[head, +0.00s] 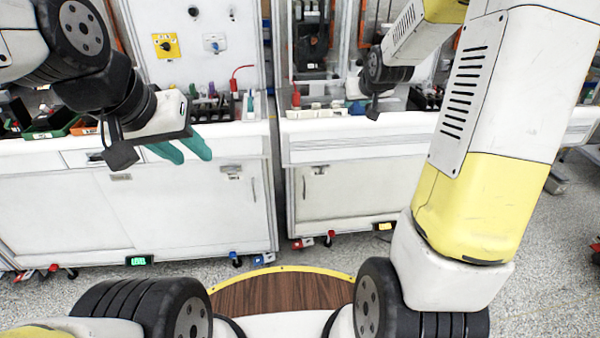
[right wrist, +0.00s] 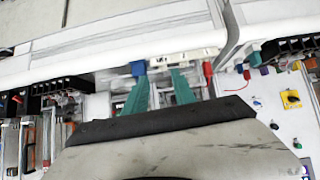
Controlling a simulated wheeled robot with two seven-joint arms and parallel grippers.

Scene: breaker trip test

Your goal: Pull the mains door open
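On the right bench in the head view stands a pale-framed enclosure (head: 312,42) with dark equipment inside. I cannot tell for certain which part is the mains door, and no handle shows clearly. My right gripper (right wrist: 158,76) shows two teal fingers spread apart in the right wrist view, with nothing visibly held. My left gripper (head: 194,156) is in front of the left bench's top edge. Its teal fingers are apart and empty.
The left bench (head: 195,205) carries a panel with a yellow switch plate (head: 166,46). The right bench (head: 350,190) has a row of white blocks (head: 315,112) and a red piece (head: 295,97) near its front edge. A narrow gap separates the benches.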

